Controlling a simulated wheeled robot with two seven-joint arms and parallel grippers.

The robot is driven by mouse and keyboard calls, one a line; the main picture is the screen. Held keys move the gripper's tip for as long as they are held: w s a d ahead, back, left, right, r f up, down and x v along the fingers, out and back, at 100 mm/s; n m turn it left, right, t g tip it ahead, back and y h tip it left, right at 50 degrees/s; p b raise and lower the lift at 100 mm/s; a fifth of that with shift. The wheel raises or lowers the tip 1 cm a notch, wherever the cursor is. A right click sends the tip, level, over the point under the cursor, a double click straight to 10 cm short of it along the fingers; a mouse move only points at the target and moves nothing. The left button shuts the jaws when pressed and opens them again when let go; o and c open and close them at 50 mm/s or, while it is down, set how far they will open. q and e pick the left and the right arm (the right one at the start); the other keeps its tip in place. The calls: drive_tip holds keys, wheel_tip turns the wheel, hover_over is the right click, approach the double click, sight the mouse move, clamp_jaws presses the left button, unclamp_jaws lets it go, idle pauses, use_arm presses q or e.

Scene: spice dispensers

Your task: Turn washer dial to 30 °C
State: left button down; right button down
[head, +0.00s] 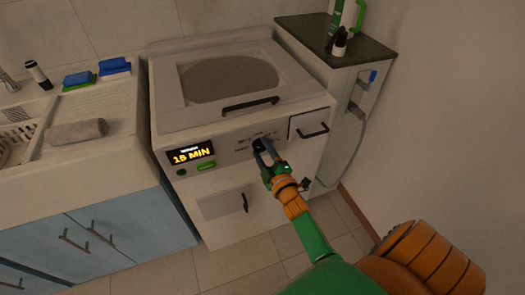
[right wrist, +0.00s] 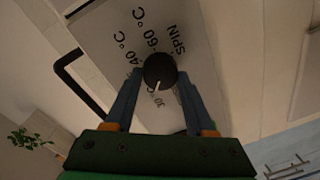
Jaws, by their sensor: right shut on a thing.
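The washer (head: 240,165) is a white top-loader with a lit "15 MIN" display (head: 190,154) on its front. Its round black dial (right wrist: 160,70) has a white pointer line, which points down in the right wrist view toward the partly hidden "30 °C" label (right wrist: 160,99). The "40 °C", "60 °C" and "SPIN" labels lie around the dial. My right gripper (head: 264,150) reaches the front panel from below right. Its fingers (right wrist: 156,84) are shut on the dial, one on each side. My left gripper is not in view.
A black lid handle (head: 250,103) is above the dial, and a drawer with a black handle (head: 312,131) is to its right. A lower door handle (head: 245,202) is below. A sink counter (head: 95,125) stands left, a narrow cabinet (head: 345,85) right.

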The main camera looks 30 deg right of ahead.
drive_tip(key=shift+n, duration=0.3)
drive_tip(key=shift+c, duration=1.2)
unclamp_jaws()
drive_tip(key=v, duration=0.7)
drive_tip(key=shift+f, duration=0.1)
